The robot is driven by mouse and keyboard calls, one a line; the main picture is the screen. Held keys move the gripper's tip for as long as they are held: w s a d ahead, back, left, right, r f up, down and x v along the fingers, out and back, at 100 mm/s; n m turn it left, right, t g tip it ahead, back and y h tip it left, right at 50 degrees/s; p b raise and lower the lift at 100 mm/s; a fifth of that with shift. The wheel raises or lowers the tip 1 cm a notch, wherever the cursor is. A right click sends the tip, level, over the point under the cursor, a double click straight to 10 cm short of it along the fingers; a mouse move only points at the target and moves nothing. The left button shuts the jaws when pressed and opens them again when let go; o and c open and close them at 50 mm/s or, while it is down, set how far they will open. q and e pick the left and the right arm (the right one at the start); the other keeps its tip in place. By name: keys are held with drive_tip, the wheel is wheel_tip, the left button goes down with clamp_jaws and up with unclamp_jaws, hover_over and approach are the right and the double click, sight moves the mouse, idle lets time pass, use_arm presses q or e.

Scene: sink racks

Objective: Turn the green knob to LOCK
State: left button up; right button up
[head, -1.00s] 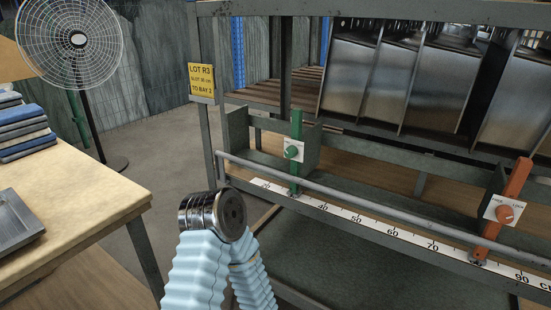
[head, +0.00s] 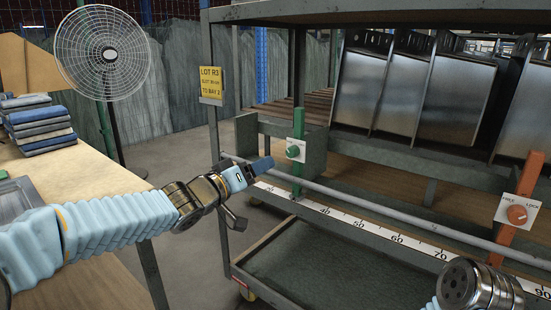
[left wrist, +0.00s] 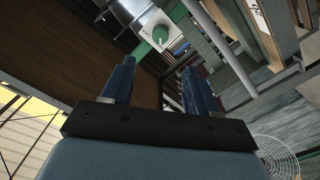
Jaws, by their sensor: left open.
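The green knob (head: 293,151) sits on a white plate (head: 301,143) fixed to a green upright post (head: 297,180) on the rack's rail. In the left wrist view the green knob (left wrist: 160,34) shows at the top, beyond the fingertips. My left gripper (head: 262,166) is just left of the post and a little below the knob, apart from it. Its two blue fingers also show in the left wrist view (left wrist: 158,75), spread apart with nothing between them. The knob's pointer direction is too small to tell. My right arm's end shows at lower right, with no fingers visible.
An orange knob (head: 517,214) on an orange post stands to the right, its plate marked FREE and LOCK. A grey bar and a ruler strip (head: 355,222) run along the rack's front. Metal sinks (head: 395,85) stand behind. A table (head: 90,183) is at left.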

sight(289, 153)
use_arm(q)
drive_tip(key=p+x, duration=0.1)
drive_tip(key=x, duration=1.1)
drive_tip(key=shift+f, duration=0.1)
drive_tip(key=c, duration=1)
drive_tip(key=shift+c, duration=0.2)
